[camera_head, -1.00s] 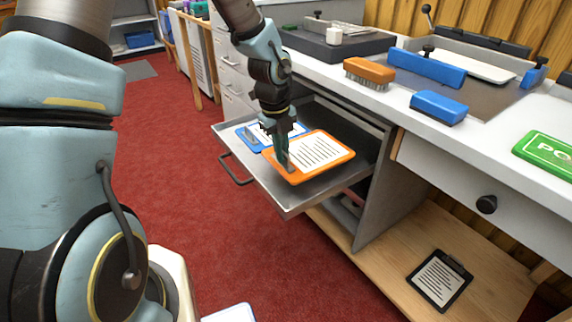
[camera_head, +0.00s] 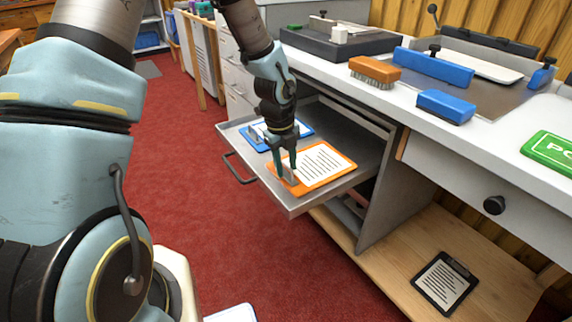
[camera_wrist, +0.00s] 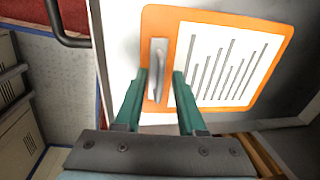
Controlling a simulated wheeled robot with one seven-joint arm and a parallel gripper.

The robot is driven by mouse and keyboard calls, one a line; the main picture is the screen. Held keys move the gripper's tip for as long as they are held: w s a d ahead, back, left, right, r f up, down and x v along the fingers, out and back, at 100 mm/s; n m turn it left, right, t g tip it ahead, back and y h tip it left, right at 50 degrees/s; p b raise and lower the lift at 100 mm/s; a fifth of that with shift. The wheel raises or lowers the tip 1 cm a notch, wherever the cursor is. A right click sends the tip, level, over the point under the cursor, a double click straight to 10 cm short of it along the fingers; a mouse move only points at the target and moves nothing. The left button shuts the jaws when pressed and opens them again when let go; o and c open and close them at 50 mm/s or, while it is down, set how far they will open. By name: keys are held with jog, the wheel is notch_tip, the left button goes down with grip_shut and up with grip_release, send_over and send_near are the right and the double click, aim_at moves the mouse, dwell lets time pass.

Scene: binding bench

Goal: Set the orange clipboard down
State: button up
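The orange clipboard (camera_head: 342,163) with its lined sheet lies flat in the pulled-out metal drawer (camera_head: 298,203), near its front. In the wrist view the orange clipboard (camera_wrist: 284,28) shows its metal clip (camera_wrist: 158,68) between my fingertips. My gripper (camera_head: 283,174) is just above the clip end; in the wrist view my gripper (camera_wrist: 158,85) has its two green fingers spread, with gaps to the clip on both sides. It is open and holds nothing.
A blue clipboard (camera_head: 302,126) lies behind the orange one in the drawer. A black clipboard (camera_head: 444,283) lies on the low wooden shelf. The white bench top holds an orange brush (camera_head: 374,70) and a blue block (camera_head: 445,106). The drawer handle (camera_head: 238,170) projects over red carpet.

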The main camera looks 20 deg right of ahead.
notch_tip(320, 180, up, 12)
jog(key=a+p, duration=0.2)
jog(key=p, duration=0.1)
jog(key=s+a+r+n, duration=0.1)
jog(key=a+r+n, duration=0.1)
jog(key=a+n, duration=1.2)
jog(key=s+a+r+n+t+y, duration=0.1)
jog(key=s+a+r+n, duration=0.1)
jog(key=a+n, duration=1.2)
jog(key=n, duration=0.4)
jog(key=shift+s+a+r+n, duration=0.15)
jog(key=shift+a+r+n, duration=0.05)
jog(key=shift+r+n, duration=0.2)
notch_tip(320, 180, up, 16)
jog(key=p, duration=1.6)
jog(key=shift+r, duration=0.2)
